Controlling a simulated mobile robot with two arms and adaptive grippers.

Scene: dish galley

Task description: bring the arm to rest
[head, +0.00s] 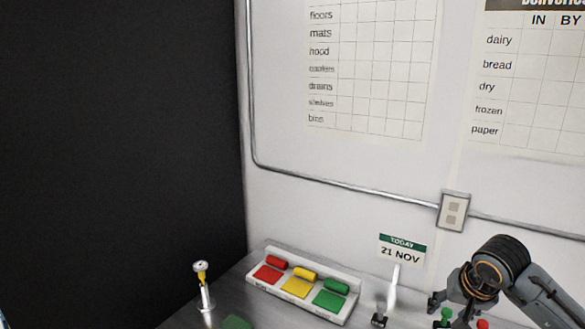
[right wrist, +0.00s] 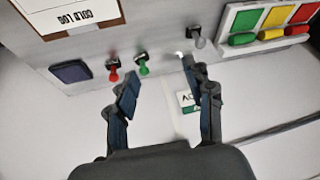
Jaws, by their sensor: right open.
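My right arm comes in from the right in the head view. Its gripper (head: 452,300) is low at the right, close to a green knob (head: 446,313) and a red knob (head: 482,324). In the right wrist view my right gripper (right wrist: 160,67) is open, with nothing between its two fingers. I cannot tell whether a finger touches anything. My left gripper is not in view.
A white tray (head: 345,312) with red, yellow and green blocks stands on the metal counter. A yellow-and-white upright fitting (head: 203,285) is to its left. A date card (head: 402,250), conduit and switch box (head: 453,211) are on the wall. A dark panel (head: 120,150) fills the left.

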